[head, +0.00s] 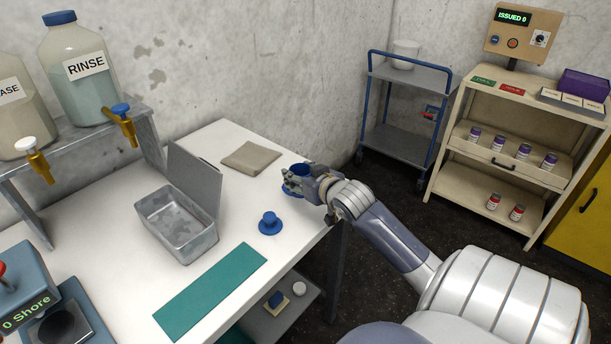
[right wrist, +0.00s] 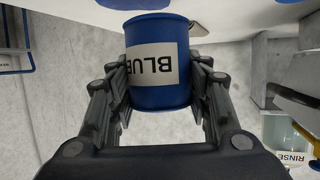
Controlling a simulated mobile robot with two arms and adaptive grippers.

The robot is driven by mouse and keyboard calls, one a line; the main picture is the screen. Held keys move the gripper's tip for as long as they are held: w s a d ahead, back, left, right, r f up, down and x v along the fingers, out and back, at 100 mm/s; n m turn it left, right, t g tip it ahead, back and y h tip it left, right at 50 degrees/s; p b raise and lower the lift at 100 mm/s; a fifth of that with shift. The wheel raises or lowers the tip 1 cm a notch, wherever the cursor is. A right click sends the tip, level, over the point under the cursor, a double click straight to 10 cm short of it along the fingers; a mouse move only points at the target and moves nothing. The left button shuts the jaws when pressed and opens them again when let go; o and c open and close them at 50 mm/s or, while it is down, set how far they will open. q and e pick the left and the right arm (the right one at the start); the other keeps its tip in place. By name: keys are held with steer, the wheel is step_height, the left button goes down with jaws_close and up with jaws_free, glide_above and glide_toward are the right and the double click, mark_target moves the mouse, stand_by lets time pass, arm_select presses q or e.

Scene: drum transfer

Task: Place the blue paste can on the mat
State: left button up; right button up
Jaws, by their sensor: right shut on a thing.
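The blue paste can (head: 300,171) is at the far right corner of the white table, in my right gripper (head: 296,182). In the right wrist view the can (right wrist: 155,88) sits between both fingers, its white BLUE label upside down in the picture. The right gripper (right wrist: 160,95) is shut on it. Whether the can touches the table is unclear. A teal mat (head: 211,291) lies flat and bare at the table's front, left of and nearer than the can. My left gripper is out of view.
A blue knobbed lid (head: 270,223) lies between mat and can. An open metal box (head: 182,235) stands behind the mat, and a folded cloth (head: 252,158) lies at the back. A trolley (head: 405,120) and beige shelf (head: 520,150) stand beyond.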

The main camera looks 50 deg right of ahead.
steer(key=a+r+n+y, duration=0.1)
steer(key=a+r, duration=0.5)
steer(key=a, duration=0.3)
steer(key=s+a+r+n+y, duration=0.1)
steer(key=a+r, duration=0.5)
steer(key=a, duration=0.4)
steer(key=s+a+r+n+y, duration=0.1)
steer(key=a+r, duration=0.5)
steer(key=a, duration=0.4)
steer(key=shift+a+t+y, duration=0.2)
steer(key=shift+t+y, duration=0.1)
steer(key=shift+y, duration=0.1)
steer(key=shift+w+a+f, duration=0.1)
steer(key=shift+w, duration=0.05)
